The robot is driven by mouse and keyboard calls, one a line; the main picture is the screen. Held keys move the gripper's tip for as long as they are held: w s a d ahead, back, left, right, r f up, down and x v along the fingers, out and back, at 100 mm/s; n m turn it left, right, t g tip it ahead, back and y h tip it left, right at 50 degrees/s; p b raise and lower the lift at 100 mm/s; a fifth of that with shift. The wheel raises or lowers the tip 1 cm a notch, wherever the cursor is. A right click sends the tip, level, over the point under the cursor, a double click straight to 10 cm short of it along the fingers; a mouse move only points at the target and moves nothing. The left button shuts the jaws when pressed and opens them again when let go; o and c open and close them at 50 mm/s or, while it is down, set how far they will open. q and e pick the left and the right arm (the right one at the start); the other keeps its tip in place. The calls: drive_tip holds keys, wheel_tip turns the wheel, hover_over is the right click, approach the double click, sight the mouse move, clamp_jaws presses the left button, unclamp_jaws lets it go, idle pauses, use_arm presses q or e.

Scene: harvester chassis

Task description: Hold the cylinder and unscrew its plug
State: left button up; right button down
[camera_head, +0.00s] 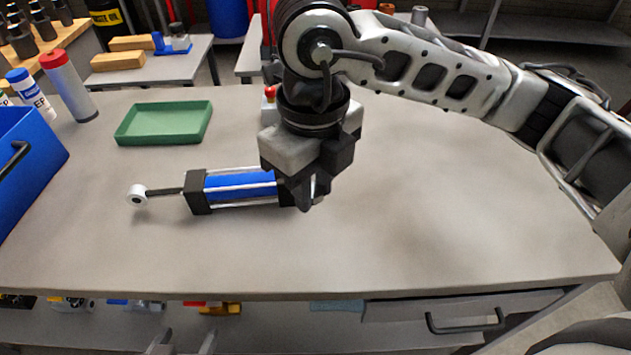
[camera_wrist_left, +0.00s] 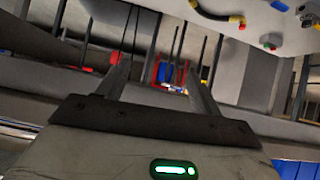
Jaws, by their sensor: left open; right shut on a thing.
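The cylinder (camera_head: 240,186) lies on the grey workbench in the head view. It has a blue barrel, silver tie rods, black end blocks and a rod with a white eye (camera_head: 137,196) at its left. My right gripper (camera_head: 303,200) points down at the cylinder's right end and is shut on it, hiding much of that end. I cannot make out the plug. My left gripper (camera_head: 184,341) shows only its fingertips at the bottom edge, before the bench front. In the left wrist view its fingers (camera_wrist_left: 158,82) are apart with nothing between them.
A green tray (camera_head: 165,124) sits behind the cylinder. A blue bin (camera_head: 30,165) and bottles (camera_head: 68,86) stand at the left. The bench's right half is clear under my right arm. A drawer handle (camera_head: 465,322) juts from the front.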

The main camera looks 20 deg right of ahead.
drive_tip(key=w+d+f, duration=0.1)
drive_tip(key=w+f, duration=0.1)
drive_tip(key=w, duration=0.1)
drive_tip(key=w+d+f+p, duration=0.1)
drive_tip(key=w+f, duration=0.2)
drive_tip(key=w, duration=0.1)
drive_tip(key=w+d+f+p, duration=0.1)
drive_tip(key=w+f, duration=0.2)
drive_tip(key=w, duration=0.1)
drive_tip(key=shift+d, duration=0.4)
drive_tip(key=shift+w+d+f, duration=0.15)
drive_tip(key=shift+w+f, duration=0.4)
drive_tip(key=shift+f, duration=0.2)
wheel_tip(320, 180, down, 2)
drive_tip(key=shift+f+p, duration=0.15)
drive_tip(key=shift+p, duration=0.45)
drive_tip(key=shift+f, duration=0.35)
use_arm(q)
drive_tip(key=shift+s+a+r, duration=0.1)
drive_tip(key=shift+a+r, duration=0.2)
drive_tip(key=shift+r, duration=0.4)
drive_tip(key=shift+f, duration=0.1)
use_arm(e)
drive_tip(key=shift+f, duration=0.1)
